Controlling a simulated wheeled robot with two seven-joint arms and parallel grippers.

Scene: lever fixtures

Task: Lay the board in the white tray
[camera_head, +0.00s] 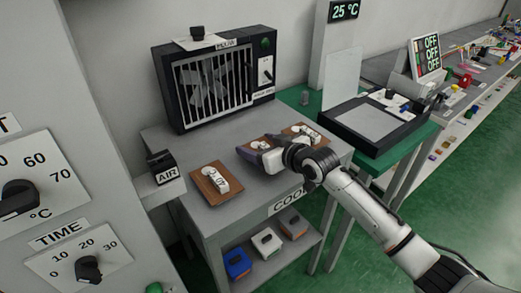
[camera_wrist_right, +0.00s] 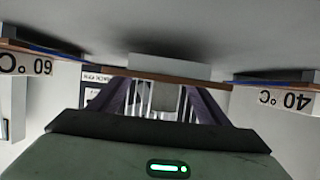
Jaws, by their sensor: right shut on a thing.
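In the head view, my right gripper (camera_head: 257,149), with dark purple fingers, reaches the middle of the grey table marked COOL. It is shut on the middle brown board (camera_head: 245,154), which carries a whitish block and is partly hidden by the gripper. In the wrist view, the board's brown edge (camera_wrist_right: 170,77) spans between the two fingers (camera_wrist_right: 160,98). Whether the board touches the table is unclear. A left board (camera_head: 209,192) and a right board (camera_head: 312,139) lie on the table. I cannot pick out a white tray with certainty. My left gripper is not in view.
A black fan unit (camera_head: 217,80) stands behind the boards. A switch marked AIR (camera_head: 161,166) sits at the table's left. A dark-framed device with a pale panel (camera_head: 365,123) stands on a green table to the right.

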